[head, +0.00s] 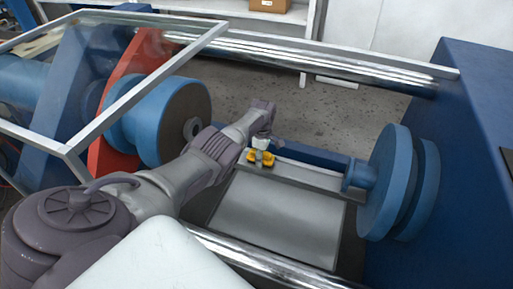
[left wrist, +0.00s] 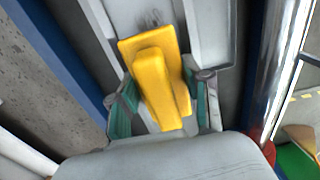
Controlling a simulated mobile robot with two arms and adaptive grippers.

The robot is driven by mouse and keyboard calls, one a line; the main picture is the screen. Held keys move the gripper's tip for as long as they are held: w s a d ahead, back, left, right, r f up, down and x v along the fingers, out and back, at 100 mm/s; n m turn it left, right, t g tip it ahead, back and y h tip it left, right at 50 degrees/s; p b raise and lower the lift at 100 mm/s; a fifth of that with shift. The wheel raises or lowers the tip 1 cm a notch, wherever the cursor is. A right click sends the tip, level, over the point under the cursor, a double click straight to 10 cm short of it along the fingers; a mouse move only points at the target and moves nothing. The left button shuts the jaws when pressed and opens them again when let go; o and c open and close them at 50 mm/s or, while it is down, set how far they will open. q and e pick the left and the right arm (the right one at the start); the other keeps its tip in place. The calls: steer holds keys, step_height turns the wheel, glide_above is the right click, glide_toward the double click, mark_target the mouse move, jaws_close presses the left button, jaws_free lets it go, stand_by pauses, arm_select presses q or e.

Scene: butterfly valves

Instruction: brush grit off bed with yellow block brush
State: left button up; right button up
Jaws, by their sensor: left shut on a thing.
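The yellow block brush (head: 268,160) is held in my left gripper (head: 262,152), at the far edge of the grey bed (head: 285,222) in the head view. In the left wrist view the brush (left wrist: 160,75) sits between the green-padded fingers of my left gripper (left wrist: 162,103), which are shut on its grip. A patch of dark grit (left wrist: 150,18) lies on pale grey bed surface just beyond the brush's upper end. Whether the bristles touch the bed is hidden. My right gripper is not in view.
A shiny tie bar (head: 300,62) runs along the far side. A blue round flange (head: 390,180) stands right of the bed, and a red plate (head: 118,105) with a blue cylinder (head: 160,115) stands left. A clear framed guard (head: 110,85) is at the left.

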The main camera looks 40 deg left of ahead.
mark_target(243, 157)
arm_select(q)
steer(key=shift+w+d, duration=0.2)
steer(key=shift+d, duration=0.45)
steer(key=shift+w+d, duration=0.15)
steer(key=shift+d, duration=0.45)
steer(key=shift+w+d, duration=0.25)
steer(key=shift+d, duration=0.55)
steer(key=shift+w+d, duration=0.25)
steer(key=shift+d, duration=0.5)
steer(key=shift+w+d, duration=0.25)
steer(key=shift+d, duration=0.55)
